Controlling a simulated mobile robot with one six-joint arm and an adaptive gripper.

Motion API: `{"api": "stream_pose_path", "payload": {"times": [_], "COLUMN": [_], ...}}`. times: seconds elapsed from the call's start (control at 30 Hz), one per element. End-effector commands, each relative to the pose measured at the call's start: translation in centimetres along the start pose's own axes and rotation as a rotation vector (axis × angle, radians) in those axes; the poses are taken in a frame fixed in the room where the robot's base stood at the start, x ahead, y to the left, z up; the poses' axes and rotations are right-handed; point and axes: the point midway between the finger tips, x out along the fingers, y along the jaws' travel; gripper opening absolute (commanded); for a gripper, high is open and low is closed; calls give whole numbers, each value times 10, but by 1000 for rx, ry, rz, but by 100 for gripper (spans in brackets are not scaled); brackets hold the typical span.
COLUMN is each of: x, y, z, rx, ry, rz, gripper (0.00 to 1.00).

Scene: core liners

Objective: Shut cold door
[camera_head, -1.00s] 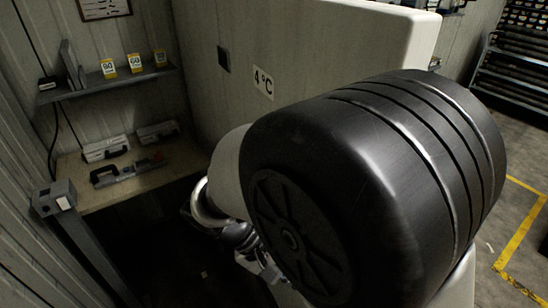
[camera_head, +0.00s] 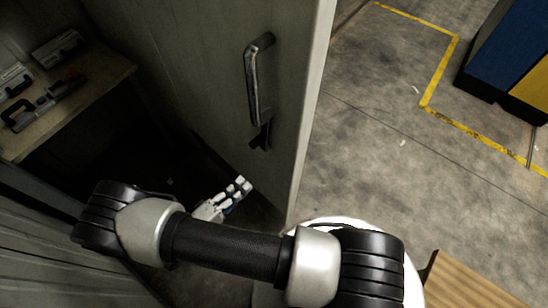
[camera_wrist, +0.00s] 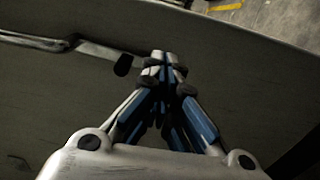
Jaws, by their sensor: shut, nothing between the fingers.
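The cold door (camera_head: 205,60) is a tall grey panel standing open, its pale free edge to the right in the head view. Its metal bar handle (camera_head: 256,80) is upright, with a dark latch piece below it. My gripper (camera_head: 245,184) is shut and empty, low beside the door's face, below and left of the handle. In the wrist view the closed fingertips (camera_wrist: 166,56) point at the door face (camera_wrist: 230,75), with the handle (camera_wrist: 60,43) to the left. I cannot tell whether the fingertips touch the door.
Left of the door, a shelf (camera_head: 105,82) inside the recess holds cases and a tool. Right of the door is open concrete floor (camera_head: 375,120) with yellow lines. A blue and yellow cabinet (camera_head: 510,50) stands far right, and a wooden surface (camera_head: 465,285) is at bottom right.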

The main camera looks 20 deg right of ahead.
Motion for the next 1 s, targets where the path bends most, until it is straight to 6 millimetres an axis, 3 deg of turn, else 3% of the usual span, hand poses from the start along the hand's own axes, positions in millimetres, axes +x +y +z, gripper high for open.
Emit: {"api": "stream_pose_path", "payload": {"times": [0.6, 0.8, 1.0], "x": [115, 133, 137], "y": [-1, 0, 0], "z": [2, 1, 1], "rx": [-2, -2, -2], "ry": [-9, -5, -4], "rz": [-3, -3, -3], "gripper": [0, 0, 0]}}
